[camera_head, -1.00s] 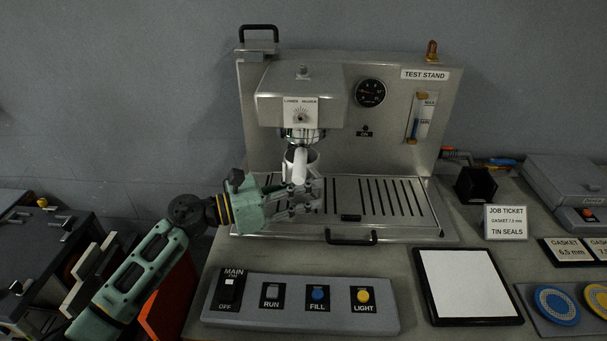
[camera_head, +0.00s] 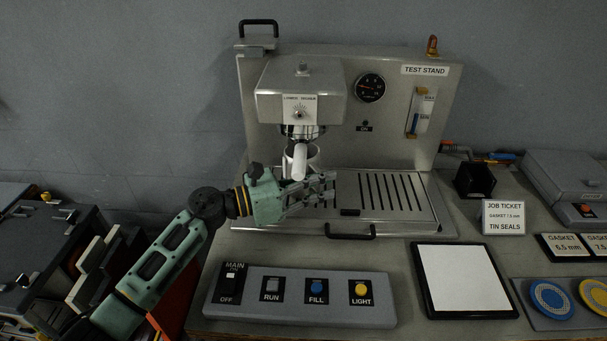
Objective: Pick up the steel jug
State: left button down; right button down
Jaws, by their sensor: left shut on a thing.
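The steel jug (camera_head: 313,159) stands below the brewing head of the test stand, at the left of the drip tray. The white handle (camera_head: 300,162) under the head covers part of it, and my fingers hide its lower part. My left gripper (camera_head: 328,187) reaches in from the left, low over the drip tray, with its fingers at the jug. It is shut on the jug, though the exact contact is hard to see. My right gripper is not in view.
The test stand (camera_head: 390,140) rises behind the slotted drip tray (camera_head: 425,225), which has a black front handle (camera_head: 350,236). A switch panel (camera_head: 385,312) lies in front, with a framed white sheet (camera_head: 465,280) beside it. The tray's right side is clear.

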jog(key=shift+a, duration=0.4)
pick_arm(q)
jog(key=shift+r, duration=0.2)
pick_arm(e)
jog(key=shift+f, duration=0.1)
